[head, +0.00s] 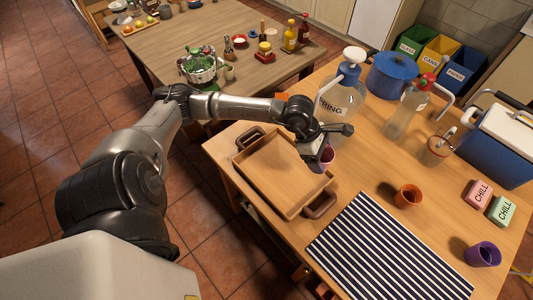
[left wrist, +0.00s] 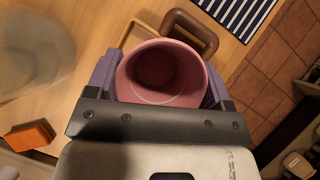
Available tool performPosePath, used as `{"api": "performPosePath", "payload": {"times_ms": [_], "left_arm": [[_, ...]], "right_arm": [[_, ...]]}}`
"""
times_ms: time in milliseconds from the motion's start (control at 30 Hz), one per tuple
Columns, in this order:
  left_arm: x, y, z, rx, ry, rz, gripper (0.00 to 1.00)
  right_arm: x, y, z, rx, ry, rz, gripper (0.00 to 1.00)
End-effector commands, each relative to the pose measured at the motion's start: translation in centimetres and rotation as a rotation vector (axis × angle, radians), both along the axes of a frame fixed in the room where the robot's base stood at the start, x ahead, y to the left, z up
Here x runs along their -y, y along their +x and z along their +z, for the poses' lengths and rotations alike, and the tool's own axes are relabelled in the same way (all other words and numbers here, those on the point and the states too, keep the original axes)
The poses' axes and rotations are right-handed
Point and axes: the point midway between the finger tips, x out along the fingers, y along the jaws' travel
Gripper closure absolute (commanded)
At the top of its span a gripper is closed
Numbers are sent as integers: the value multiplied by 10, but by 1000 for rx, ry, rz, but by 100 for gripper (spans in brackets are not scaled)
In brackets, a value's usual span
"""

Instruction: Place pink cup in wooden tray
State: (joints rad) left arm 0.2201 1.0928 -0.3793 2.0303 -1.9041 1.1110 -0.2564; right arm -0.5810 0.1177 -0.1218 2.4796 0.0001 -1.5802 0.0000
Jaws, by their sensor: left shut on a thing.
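The pink cup (left wrist: 163,73) is held between the two fingers of my left gripper (left wrist: 160,85), which is shut on it; its open mouth faces the left wrist camera. In the head view the cup (head: 327,155) shows partly below my left gripper (head: 322,145), over or close beside the right edge of the wooden tray. The wooden tray (head: 272,178) lies on the near left part of the table, with a handle at each end, and looks empty. In the left wrist view a tray handle (left wrist: 190,30) shows just beyond the cup. My right gripper is not in view.
A striped mat (head: 385,250) lies right of the tray, with an orange cup (head: 408,196) and a purple cup (head: 483,254) near it. A large clear jug (head: 340,98) stands close behind my left gripper. A blue pot (head: 392,76), bottles and a cooler (head: 500,142) stand farther back.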

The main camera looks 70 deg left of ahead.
Motion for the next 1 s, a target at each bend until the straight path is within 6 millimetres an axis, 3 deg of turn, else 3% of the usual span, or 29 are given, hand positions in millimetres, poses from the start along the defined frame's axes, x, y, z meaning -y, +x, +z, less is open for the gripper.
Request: {"api": "performPosePath", "payload": {"times_ms": [233, 700, 1000], "left_arm": [[-14, -15, -13, -5, 0, -39, 48], [-67, -63, -54, -6, 0, -41, 48], [-88, -81, -71, -1, -1, -42, 48]], "right_arm": [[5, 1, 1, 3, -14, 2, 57], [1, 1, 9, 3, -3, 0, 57], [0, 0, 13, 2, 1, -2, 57]]}}
